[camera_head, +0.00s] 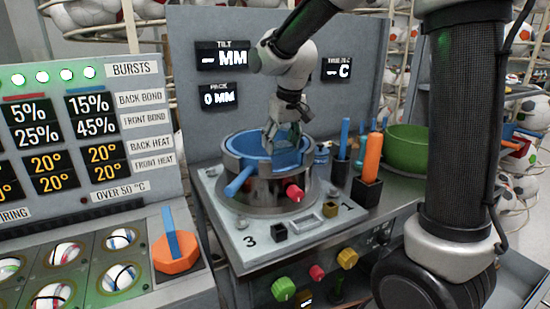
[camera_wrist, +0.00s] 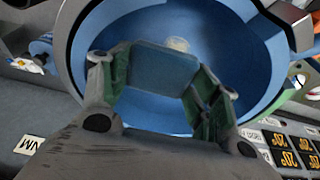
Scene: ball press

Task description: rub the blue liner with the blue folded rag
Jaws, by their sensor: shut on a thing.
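The blue liner (camera_head: 250,145) is a round bowl set in a metal ring on the press. It fills much of the wrist view, with its curved blue wall (camera_wrist: 245,50) around my gripper. My gripper (camera_head: 284,138) points down into the liner in the head view. In the wrist view my gripper (camera_wrist: 163,75) is shut on the blue folded rag (camera_wrist: 160,70), a flat blue square between the green-padded fingers. The rag is over the inside of the liner; I cannot tell whether it touches the surface. A small pale spot (camera_wrist: 177,44) shows on the liner just beyond the rag.
A blue handle (camera_head: 240,182) and a red knob (camera_head: 294,192) stick out from the ring's front. Right of it stand holders with blue and orange tools (camera_head: 372,158) and a green bowl (camera_head: 405,147). A display panel (camera_head: 85,130) stands at left.

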